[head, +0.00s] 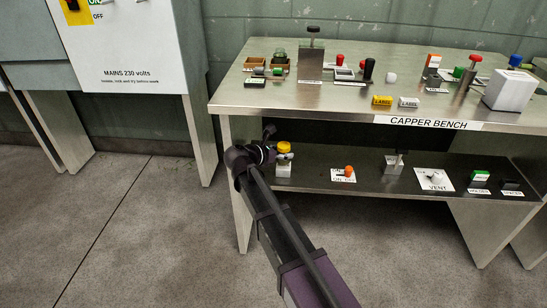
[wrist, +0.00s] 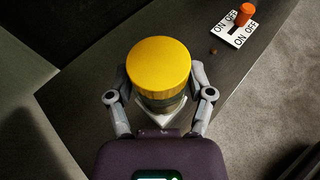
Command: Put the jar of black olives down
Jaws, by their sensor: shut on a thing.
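The jar of black olives has a round yellow lid (wrist: 158,67), which fills the middle of the wrist view. My gripper (wrist: 160,98) is shut on the jar, one finger on each side just below the lid. The lid hides most of the jar's body and contents. In the head view my gripper (head: 268,152) is at the left end of the bench's lower shelf, with the yellow-lidded jar (head: 284,147) at its right. A pale block (head: 284,170) shows under the jar. I cannot tell whether the jar touches it.
On the lower shelf (head: 316,184), an ON/OFF plate with an orange knob (head: 348,172) stands to the right, then a VENT plate (head: 434,180). A small brown bit (wrist: 212,50) lies near the ON/OFF plate. The crowded capper bench top (head: 345,98) overhangs the shelf.

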